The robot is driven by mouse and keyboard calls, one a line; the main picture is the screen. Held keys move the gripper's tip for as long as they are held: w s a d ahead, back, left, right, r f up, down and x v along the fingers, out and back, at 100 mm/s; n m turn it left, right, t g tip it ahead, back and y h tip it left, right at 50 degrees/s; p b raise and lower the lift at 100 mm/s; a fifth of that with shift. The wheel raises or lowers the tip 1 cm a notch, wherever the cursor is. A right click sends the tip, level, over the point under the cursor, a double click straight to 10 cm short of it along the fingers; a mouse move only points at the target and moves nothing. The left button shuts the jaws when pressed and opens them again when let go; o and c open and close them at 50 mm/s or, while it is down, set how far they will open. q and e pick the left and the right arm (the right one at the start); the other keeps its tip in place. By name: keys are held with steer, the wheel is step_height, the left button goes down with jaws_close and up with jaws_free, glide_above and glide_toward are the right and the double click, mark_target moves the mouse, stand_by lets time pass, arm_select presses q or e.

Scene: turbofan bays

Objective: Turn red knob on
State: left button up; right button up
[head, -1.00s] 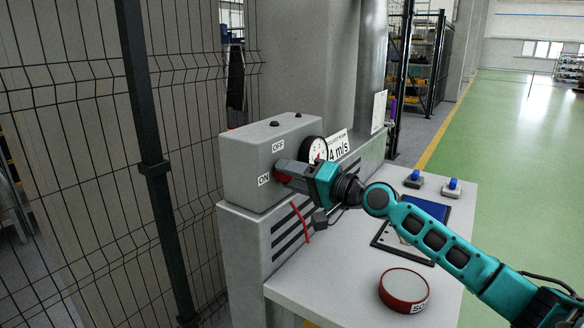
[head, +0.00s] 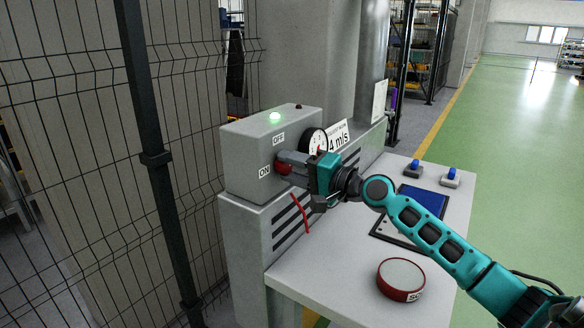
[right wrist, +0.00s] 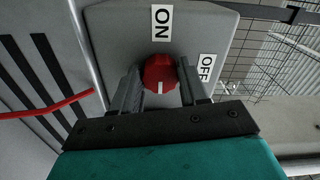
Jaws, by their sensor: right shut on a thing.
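The red knob (head: 284,168) is on the front of the grey control box (head: 244,155), between an ON label (head: 264,171) and an OFF label (head: 278,138). My right gripper (head: 288,162) is shut on the knob. In the right wrist view the red knob (right wrist: 159,72) lies between the two fingers of my right gripper (right wrist: 160,85), with a white mark on its near side. The ON label (right wrist: 162,22) is close above it there. A green lamp (head: 275,116) glows on top of the box. My left gripper is out of view.
A round gauge (head: 314,142) and a "4 m/s" sign (head: 338,136) stand behind the gripper. The white table (head: 335,282) carries a red-rimmed round dish (head: 401,293), a blue panel (head: 423,202) and two blue-topped switches (head: 449,179). A wire fence (head: 65,150) stands left.

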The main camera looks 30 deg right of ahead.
steer(key=o, duration=1)
steer(key=shift+o, duration=0.3)
steer(key=shift+s+d, duration=0.1)
steer(key=shift+s, duration=0.15)
steer(key=b+v, duration=0.3)
steer(key=v, duration=0.9)
steer(key=shift+s, duration=0.2)
steer(key=shift+d, duration=0.1)
